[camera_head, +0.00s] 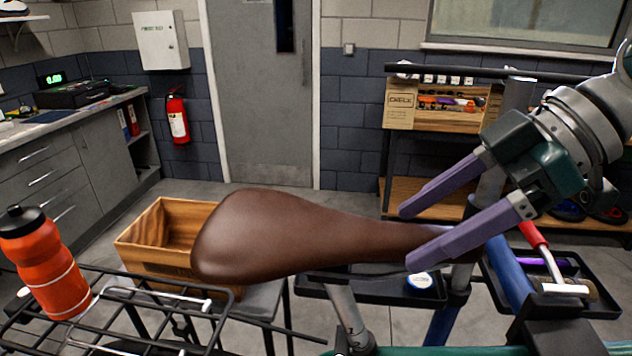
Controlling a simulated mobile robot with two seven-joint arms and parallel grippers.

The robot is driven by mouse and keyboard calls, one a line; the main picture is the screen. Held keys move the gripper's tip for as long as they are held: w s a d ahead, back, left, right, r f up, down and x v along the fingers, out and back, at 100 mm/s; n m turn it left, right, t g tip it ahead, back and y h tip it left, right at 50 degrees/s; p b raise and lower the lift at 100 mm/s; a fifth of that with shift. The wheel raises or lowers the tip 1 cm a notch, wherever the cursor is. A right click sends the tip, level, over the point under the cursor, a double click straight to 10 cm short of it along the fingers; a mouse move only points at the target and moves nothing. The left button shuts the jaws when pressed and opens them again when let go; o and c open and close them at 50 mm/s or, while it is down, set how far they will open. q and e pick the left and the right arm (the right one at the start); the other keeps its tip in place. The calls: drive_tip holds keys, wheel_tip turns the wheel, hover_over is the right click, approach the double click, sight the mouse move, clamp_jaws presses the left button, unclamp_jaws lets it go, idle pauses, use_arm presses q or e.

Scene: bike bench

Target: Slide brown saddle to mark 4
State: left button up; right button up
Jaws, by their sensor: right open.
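The brown saddle (290,232) sits in the middle of the head view on a grey seat post (348,318), its broad rear to the left and its narrow nose to the right. Small dark marks show on the post low in the picture; I cannot read them all surely. My right gripper (405,238) comes in from the right with its two purple fingers apart, at the saddle's nose. One finger lies behind the nose and the other in front of it. I cannot tell whether either touches it. My left gripper is not in view.
A black wire rack (110,318) with an orange bottle (45,265) stands at lower left. A wooden crate (150,240) is behind the saddle. A black tray (375,290) lies under the nose, and a red-handled hammer (540,245) is at right.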

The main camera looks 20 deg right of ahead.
drive_tip(key=shift+w+a+f, duration=0.25)
drive_tip(key=shift+a+f, duration=0.15)
drive_tip(key=shift+f, duration=0.1)
drive_tip(key=shift+c, duration=0.4)
clamp_jaws()
idle(0.4)
